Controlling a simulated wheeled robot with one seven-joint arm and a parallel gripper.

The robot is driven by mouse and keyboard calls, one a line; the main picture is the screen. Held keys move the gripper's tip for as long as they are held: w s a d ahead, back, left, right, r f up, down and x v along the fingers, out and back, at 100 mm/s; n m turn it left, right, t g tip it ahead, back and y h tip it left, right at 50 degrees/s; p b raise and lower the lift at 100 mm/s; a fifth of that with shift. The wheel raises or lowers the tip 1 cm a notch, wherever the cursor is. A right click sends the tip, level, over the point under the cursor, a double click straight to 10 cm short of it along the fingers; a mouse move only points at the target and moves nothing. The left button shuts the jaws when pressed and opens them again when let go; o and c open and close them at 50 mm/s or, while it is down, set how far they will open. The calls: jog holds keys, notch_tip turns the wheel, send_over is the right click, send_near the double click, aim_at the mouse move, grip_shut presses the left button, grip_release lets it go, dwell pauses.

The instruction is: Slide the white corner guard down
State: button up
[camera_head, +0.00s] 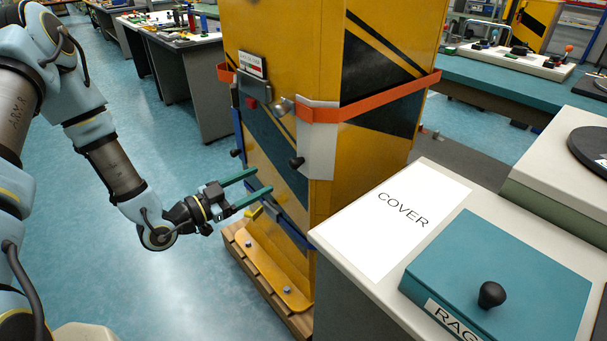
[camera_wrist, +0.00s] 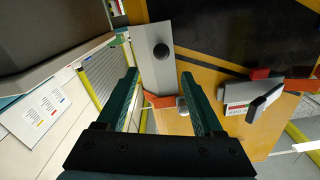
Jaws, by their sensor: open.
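The white corner guard (camera_head: 318,150) is a pale plate wrapped over the front corner of a yellow and black cabinet (camera_head: 275,35). A black knob (camera_head: 296,162) sticks out from its left side. An orange strap (camera_head: 385,97) crosses its upper part. My gripper (camera_head: 262,180) is open and empty, in front of the cabinet's left face and lower left of the knob. In the wrist view the guard (camera_wrist: 150,75) and its knob (camera_wrist: 161,51) show beyond and between my green fingers (camera_wrist: 158,76), apart from them.
A grey cabinet with a COVER sheet (camera_head: 395,225) and a teal RAG box (camera_head: 500,285) stands at the right. A yellow bracket (camera_head: 262,262) is bolted to the wooden base (camera_head: 245,262) below my gripper. The floor at the left is clear.

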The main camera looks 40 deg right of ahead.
aim_at(290, 165)
jog(key=d+p, duration=0.2)
jog(key=d, duration=0.8)
jog(key=shift+s+d+p, duration=0.15)
jog(key=shift+s+p, duration=0.05)
jog(key=shift+p, duration=0.2)
grip_shut()
dwell(0.9)
